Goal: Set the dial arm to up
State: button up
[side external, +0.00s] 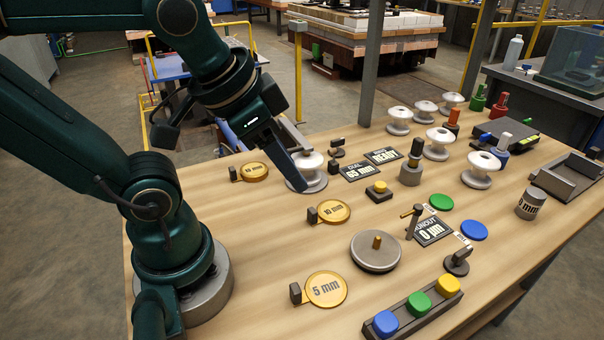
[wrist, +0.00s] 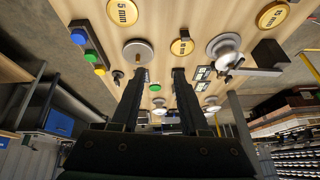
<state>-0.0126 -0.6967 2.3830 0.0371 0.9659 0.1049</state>
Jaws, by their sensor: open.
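Several small dark levers could be the dial arm; no label marks it. One is an upright post with a short sideways arm (side external: 411,220), beside the runout display (side external: 432,232). Another is a lever on a round grey base (side external: 457,262) at the front right, and a similar lever (side external: 337,150) stands behind the near white insulator. My gripper (side external: 301,186) is open and empty, pointing down beside that insulator (side external: 312,163). In the wrist view its two fingers (wrist: 159,73) are apart with nothing between them.
A turntable with a centre pin (side external: 375,253), gold discs (side external: 326,289) and a button box (side external: 412,308) occupy the near table. White insulators (side external: 399,122) and coloured posts (side external: 452,120) stand farther back. A dial display (side external: 359,171) reads 65 mm. Bare wood lies between the discs.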

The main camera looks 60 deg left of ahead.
jog(key=shift+s+d+f+n, duration=0.25)
jog(key=shift+f+n, duration=0.05)
jog(key=shift+f, duration=0.15)
jog(key=shift+s+d+f+n, duration=0.2)
jog(key=shift+s+f+n, duration=0.1)
jog(key=shift+f, duration=0.15)
